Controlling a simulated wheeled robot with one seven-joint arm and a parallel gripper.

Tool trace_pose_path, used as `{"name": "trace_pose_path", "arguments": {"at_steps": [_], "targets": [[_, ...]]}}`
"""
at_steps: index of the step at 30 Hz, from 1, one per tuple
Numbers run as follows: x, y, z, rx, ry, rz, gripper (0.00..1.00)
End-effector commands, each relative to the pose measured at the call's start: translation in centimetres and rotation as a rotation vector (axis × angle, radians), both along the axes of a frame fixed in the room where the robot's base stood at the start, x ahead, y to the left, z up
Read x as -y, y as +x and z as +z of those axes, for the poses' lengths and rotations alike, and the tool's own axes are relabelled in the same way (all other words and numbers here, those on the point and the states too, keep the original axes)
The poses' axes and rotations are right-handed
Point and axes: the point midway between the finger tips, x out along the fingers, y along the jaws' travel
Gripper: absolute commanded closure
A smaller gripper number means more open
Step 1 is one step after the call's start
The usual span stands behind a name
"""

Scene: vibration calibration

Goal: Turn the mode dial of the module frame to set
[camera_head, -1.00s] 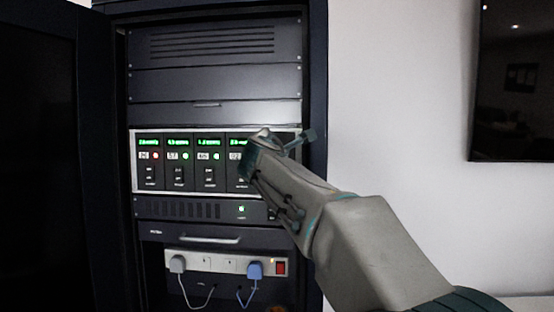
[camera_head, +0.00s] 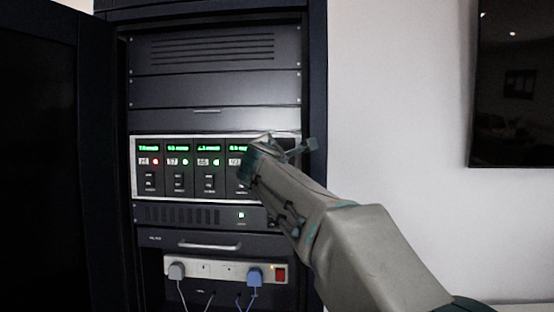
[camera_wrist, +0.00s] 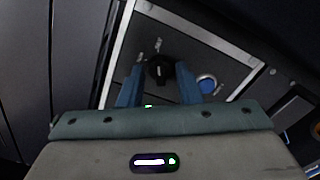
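The module frame (camera_head: 133,170) is a light-edged panel in the rack with several upright modules under green displays. Its right end is hidden behind my arm in the head view. In the wrist view the mode dial (camera_wrist: 160,69) is a small black round knob with a white mark on a grey panel. My gripper (camera_wrist: 160,76) has its two blue fingers apart, one on each side of the dial. I cannot tell whether they touch it. In the head view my gripper (camera_head: 256,152) is at the right part of the module frame. A blue round button (camera_wrist: 206,84) is right of the dial.
The leftmost module has a red light (camera_head: 155,161); its neighbours show green. Below are a dark unit (camera_head: 185,214), a drawer handle (camera_head: 209,245) and a power strip (camera_head: 226,269) with two plugs. The open cabinet door (camera_head: 45,170) is at left. A wall screen (camera_head: 515,90) hangs at right.

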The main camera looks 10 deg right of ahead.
Motion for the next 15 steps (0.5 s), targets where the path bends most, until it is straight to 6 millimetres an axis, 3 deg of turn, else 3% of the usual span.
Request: {"name": "trace_pose_path", "arguments": {"at_steps": [8, 15], "targets": [[-0.6, -1.5, 0.0, 0.003, -0.001, 0.003, 0.69], [-2.0, -6.2, -0.1, 0.003, -0.001, 0.002, 0.69]]}}
